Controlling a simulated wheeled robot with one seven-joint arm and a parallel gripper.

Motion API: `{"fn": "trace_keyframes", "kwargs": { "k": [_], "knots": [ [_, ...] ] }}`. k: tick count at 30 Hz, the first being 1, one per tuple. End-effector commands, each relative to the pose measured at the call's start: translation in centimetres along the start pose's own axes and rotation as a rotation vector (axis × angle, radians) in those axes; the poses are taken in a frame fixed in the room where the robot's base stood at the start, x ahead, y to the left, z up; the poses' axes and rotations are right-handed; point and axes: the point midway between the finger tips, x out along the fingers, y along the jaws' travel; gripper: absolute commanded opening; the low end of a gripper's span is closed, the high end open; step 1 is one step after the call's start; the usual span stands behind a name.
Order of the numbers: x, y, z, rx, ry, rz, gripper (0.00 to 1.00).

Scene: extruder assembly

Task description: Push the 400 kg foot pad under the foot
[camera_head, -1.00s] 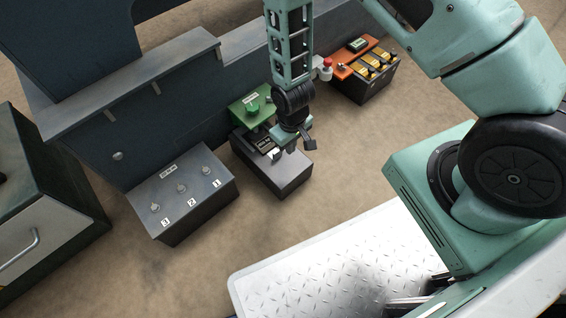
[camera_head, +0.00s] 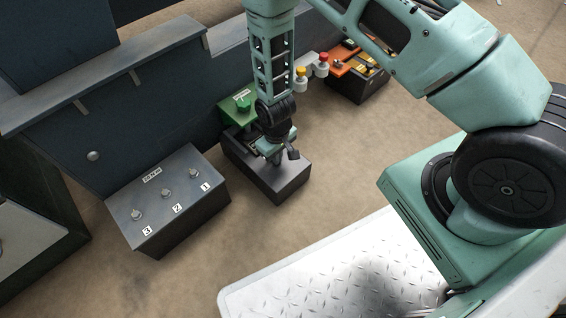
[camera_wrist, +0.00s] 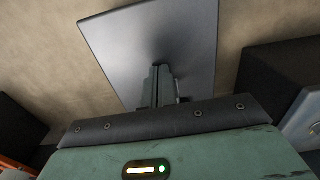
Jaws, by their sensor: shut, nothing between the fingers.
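A low dark block with a grey top (camera_head: 279,183) sits on the floor in front of the machine's dark wall. No 400 kg marking is readable on it, so I cannot tell for certain that it is the foot pad. My gripper (camera_head: 272,160) points down over the block's rear part and hides some of it. In the wrist view my gripper (camera_wrist: 158,72) has its fingers together and empty, with the tips at or just above the grey top face (camera_wrist: 190,35). I cannot tell if they touch. The foot is not clearly visible.
A green labelled unit (camera_head: 238,108) stands behind the block. Bare floor (camera_head: 240,245) lies in front.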

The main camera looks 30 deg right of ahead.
Motion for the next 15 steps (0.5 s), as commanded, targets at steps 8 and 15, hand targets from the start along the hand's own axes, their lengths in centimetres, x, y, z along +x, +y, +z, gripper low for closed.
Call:
{"fn": "trace_keyframes", "kwargs": {
  "k": [8, 15],
  "knots": [
    [-0.09, 0.01, -0.24, 0.000, -0.002, 0.000, 0.00],
    [-0.27, 0.01, -1.00, 0.001, 0.001, 0.000, 0.00]
  ]
}}
